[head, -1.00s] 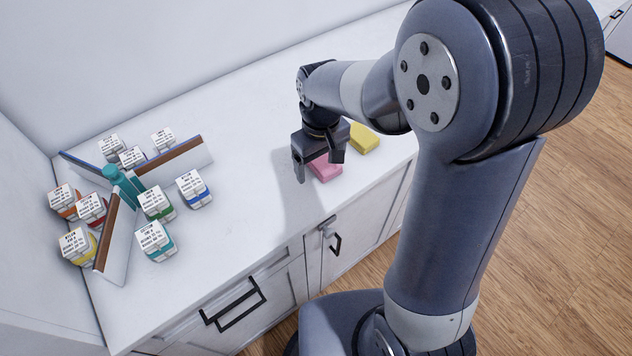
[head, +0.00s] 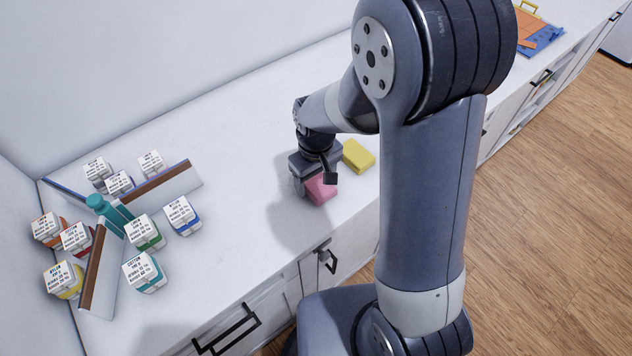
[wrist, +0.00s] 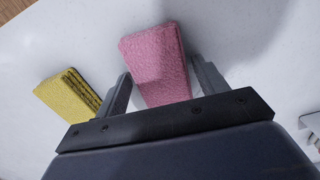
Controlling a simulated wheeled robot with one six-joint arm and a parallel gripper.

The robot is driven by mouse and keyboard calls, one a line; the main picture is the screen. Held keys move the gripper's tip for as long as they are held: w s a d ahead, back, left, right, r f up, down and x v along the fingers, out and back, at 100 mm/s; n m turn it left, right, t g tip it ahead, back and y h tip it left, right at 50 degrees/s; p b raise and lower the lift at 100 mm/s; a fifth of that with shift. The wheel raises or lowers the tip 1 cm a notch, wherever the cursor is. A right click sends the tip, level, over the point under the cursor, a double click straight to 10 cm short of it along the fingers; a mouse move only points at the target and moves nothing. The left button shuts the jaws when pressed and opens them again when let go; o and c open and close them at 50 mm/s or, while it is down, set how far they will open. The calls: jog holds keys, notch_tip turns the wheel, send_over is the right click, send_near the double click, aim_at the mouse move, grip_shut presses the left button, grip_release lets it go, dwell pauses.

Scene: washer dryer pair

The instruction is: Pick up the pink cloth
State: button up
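The pink cloth (head: 321,189) is a small folded block on the white counter, partly hidden by my gripper in the head view. In the wrist view the pink cloth (wrist: 154,62) lies between and slightly beyond the two fingers. My gripper (wrist: 163,88) is open, with one finger on each side of the cloth. The right finger is close to the cloth's edge, and a gap shows on the left. In the head view my gripper (head: 314,180) is low over the counter at the cloth. I cannot tell whether a finger touches it.
A yellow folded cloth (head: 358,156) lies just beside the pink one, also in the wrist view (wrist: 68,96). Several labelled containers (head: 144,232) stand around dividers (head: 168,186) at left. A blue and orange item (head: 540,36) lies at the far right. Counter between is clear.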

aim_at(316, 181)
jog(key=c, duration=0.7)
jog(key=shift+r, duration=0.1)
notch_tip(316, 181, up, 10)
jog(key=shift+f+b, duration=0.1)
jog(key=shift+b, duration=0.4)
jog(key=o, duration=0.4)
jog(key=c, duration=0.3)
jog(key=shift+s, duration=0.1)
jog(key=shift+c, duration=0.2)
